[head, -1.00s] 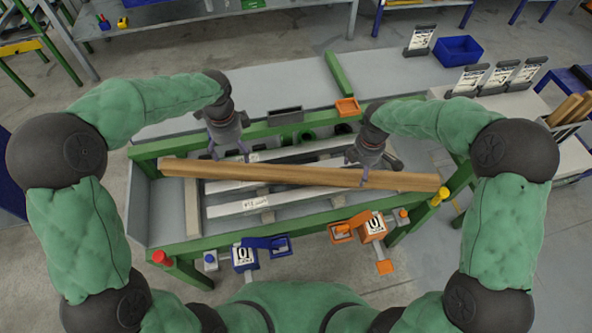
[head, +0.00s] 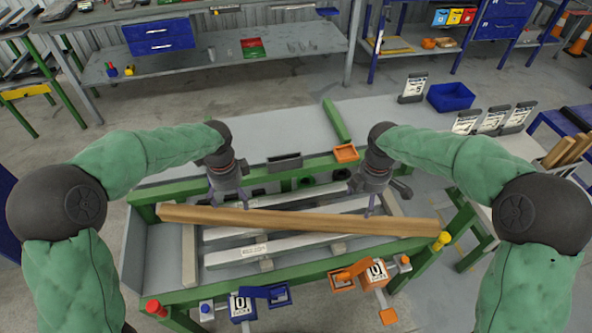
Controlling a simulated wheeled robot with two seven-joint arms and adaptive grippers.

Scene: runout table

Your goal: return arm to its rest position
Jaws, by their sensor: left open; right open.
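My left gripper (head: 230,203) is open, pointing down just behind the left part of a long wooden beam (head: 300,222). My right gripper (head: 369,208) is open, its fingers close to the beam's right part; I cannot tell whether they touch it. The beam lies across the green-framed runout table (head: 290,280), from its left side to the right front corner by the yellow knob (head: 443,239). Both arms reach in bent from the sides.
Grey metal bars (head: 270,249) lie inside the table. Blue (head: 243,305) and orange (head: 372,275) clamp units hang at the front edge. A blue bin (head: 450,97) and sign holders stand at the back right. The grey surface behind is mostly clear.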

